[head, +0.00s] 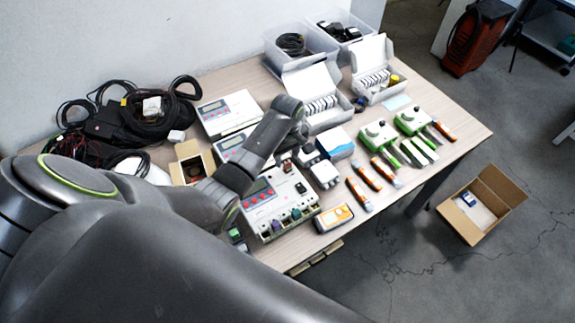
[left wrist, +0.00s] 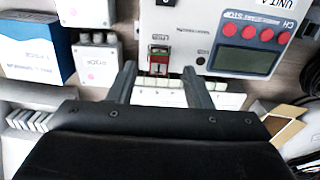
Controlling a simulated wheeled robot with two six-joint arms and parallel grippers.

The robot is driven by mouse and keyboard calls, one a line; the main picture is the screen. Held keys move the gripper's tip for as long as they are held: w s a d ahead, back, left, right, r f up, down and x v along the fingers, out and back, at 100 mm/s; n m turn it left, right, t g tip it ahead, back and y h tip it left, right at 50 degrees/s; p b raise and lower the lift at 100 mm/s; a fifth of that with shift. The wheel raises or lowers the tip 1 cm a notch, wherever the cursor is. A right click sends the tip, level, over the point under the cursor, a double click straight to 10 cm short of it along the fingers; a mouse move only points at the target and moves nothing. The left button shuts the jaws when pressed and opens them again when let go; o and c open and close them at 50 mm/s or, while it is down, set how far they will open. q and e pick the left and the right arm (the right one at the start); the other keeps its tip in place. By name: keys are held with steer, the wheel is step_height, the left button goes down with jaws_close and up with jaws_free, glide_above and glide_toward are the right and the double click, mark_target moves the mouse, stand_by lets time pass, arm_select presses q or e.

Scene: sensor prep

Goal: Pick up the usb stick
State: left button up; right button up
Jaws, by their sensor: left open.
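A small red and green piece (left wrist: 158,58), which looks like the usb stick, sits upright at the edge of the white unit with a display (left wrist: 215,25). In the head view it is a small reddish spot (head: 287,167) at the unit's far edge. My left gripper (left wrist: 159,72) is open, with one fingertip on either side of the piece. I see a gap on both sides; I cannot tell how deep the fingers reach. In the head view my left gripper (head: 285,157) is small and partly hidden by its own arm. My right gripper is not in view.
Small white boxes (head: 322,174) and a blue-white carton (head: 336,143) stand close beside the unit. An open cardboard box (head: 188,160) and more display units (head: 228,112) are near my arm. Orange-handled tools (head: 360,192) lie to the right. Cables (head: 120,118) pile at the left.

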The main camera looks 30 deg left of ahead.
mark_target(288, 162)
arm_select(q)
steer(key=shift+w+f, duration=0.1)
steer(key=shift+f, duration=1.95)
steer(key=shift+c, duration=0.3)
jaws_close()
